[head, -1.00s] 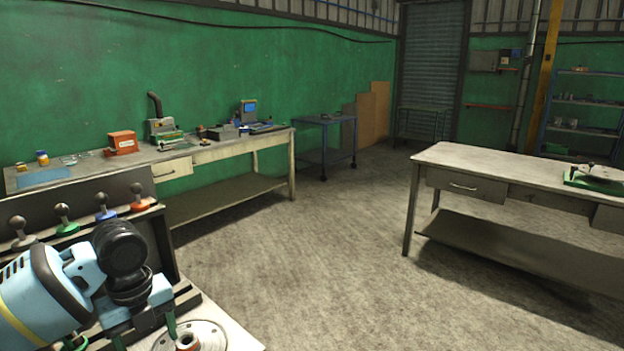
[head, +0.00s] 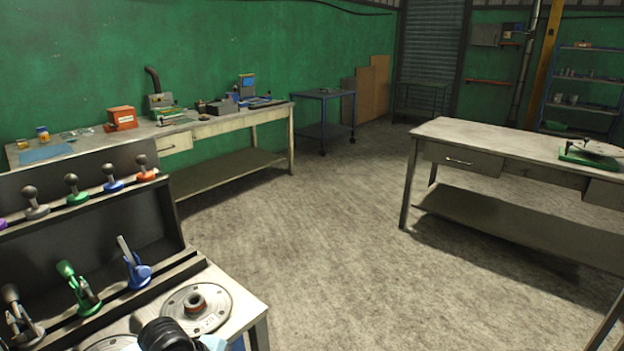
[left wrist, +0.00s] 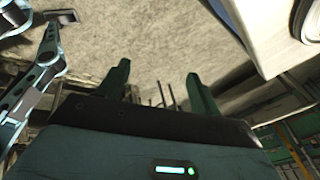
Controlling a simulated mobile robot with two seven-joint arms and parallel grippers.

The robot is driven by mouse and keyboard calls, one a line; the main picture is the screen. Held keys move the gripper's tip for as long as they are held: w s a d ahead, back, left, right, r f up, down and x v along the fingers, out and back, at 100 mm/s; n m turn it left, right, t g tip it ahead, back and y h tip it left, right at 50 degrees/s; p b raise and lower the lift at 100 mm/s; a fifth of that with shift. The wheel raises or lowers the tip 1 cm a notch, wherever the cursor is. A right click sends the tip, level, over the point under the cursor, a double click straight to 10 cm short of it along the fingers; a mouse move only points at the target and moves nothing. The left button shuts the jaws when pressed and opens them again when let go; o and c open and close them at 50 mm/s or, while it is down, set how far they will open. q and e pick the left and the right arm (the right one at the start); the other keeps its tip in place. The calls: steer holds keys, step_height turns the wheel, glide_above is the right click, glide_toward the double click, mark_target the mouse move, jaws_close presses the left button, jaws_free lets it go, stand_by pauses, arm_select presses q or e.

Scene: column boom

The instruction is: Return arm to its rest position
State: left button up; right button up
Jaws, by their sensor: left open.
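My left gripper (left wrist: 159,68) shows in the left wrist view with its two dark green fingers spread apart. Nothing is between the fingers, and pale floor lies beyond them. In the head view only a dark and light blue piece of my arm shows at the bottom edge, in front of the near bench; its gripper is out of that picture. My right gripper does not show in either view.
The near bench has a dark rack (head: 130,230) with several coloured-base knobs and levers, and a round metal flange (head: 197,309). A long workbench (head: 225,126) runs along the green wall. Another bench (head: 480,138) stands right. Open floor (head: 320,230) lies between.

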arm_select(q)
steer(key=s+d+f+n+t+h, duration=0.2)
steer(key=s+d+f+n+t, duration=0.15)
steer(key=s+f+n, duration=0.6)
steer(key=s+a+f+n+t+y, duration=0.1)
steer(key=s+a+f+n+y, duration=0.1)
steer(key=s, duration=0.7)
steer(key=s+a+f+n+t+y, duration=0.1)
steer(key=s+a+f+n+y, duration=0.1)
steer(key=s+a+n, duration=0.3)
steer(key=s+f+n, duration=0.1)
steer(key=s+n, duration=0.1)
steer(key=s, duration=0.2)
steer(key=shift+s+a+f+t, duration=0.15)
steer(key=shift+t, duration=0.2)
